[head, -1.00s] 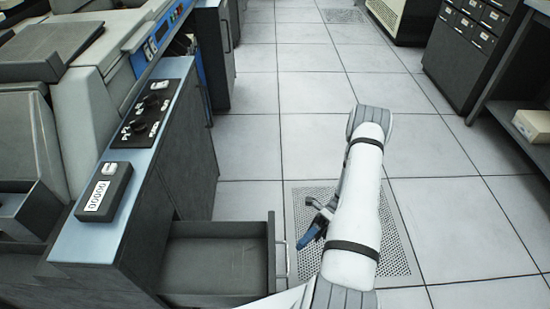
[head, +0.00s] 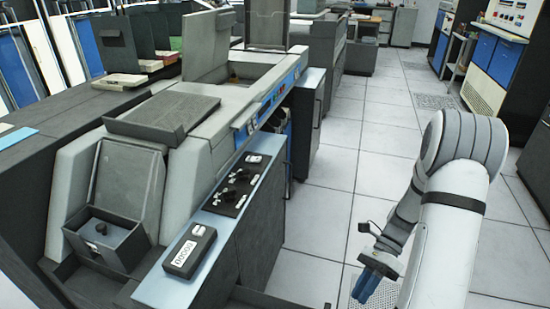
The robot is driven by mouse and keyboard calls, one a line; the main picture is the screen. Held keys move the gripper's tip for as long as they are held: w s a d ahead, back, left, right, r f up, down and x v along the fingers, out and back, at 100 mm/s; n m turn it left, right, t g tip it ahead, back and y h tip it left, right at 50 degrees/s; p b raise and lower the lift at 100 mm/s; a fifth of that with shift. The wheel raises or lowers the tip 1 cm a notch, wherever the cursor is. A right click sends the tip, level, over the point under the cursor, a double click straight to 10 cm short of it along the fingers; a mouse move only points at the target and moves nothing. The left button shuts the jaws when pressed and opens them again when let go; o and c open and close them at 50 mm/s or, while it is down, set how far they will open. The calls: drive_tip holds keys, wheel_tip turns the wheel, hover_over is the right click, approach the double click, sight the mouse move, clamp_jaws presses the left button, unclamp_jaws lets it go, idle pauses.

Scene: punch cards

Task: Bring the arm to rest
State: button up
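My arm (head: 455,190) is bent at the right of the head view, its rounded elbow raised and the lower links hanging down over the floor. My gripper (head: 366,288) points down near the bottom edge, its blue fingers just right of the grey cabinet and in front of a perforated floor tile. No held thing is visible. The fingers are small and seen at an angle, so I cannot tell whether they are open or shut.
A grey card machine (head: 200,150) with a blue-grey side panel (head: 165,290) stands at left. A drawer (head: 270,300) juts out below it, mostly cut off by the frame. The tiled aisle (head: 345,150) is clear. Blue-and-white cabinets (head: 495,65) stand at far right.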

drive_tip(key=s+a+r+n+t+h+p, duration=0.1)
drive_tip(key=a+r+n+t+h+p, duration=0.1)
drive_tip(key=r, duration=0.9)
drive_tip(key=s+a+r+n+t+h+p, duration=0.2)
drive_tip(key=r+n+t+h+p, duration=0.1)
drive_tip(key=r+n+t+p, duration=0.2)
drive_tip(key=s+a+r+n+t+h+p, duration=0.2)
drive_tip(key=r+n+p, duration=0.5)
drive_tip(key=r, duration=1)
drive_tip(key=n+t+h, duration=0.1)
drive_tip(key=n+t, duration=0.1)
drive_tip(key=n, duration=0.1)
drive_tip(key=shift+a+r, duration=0.2)
drive_tip(key=shift+r, duration=0.15)
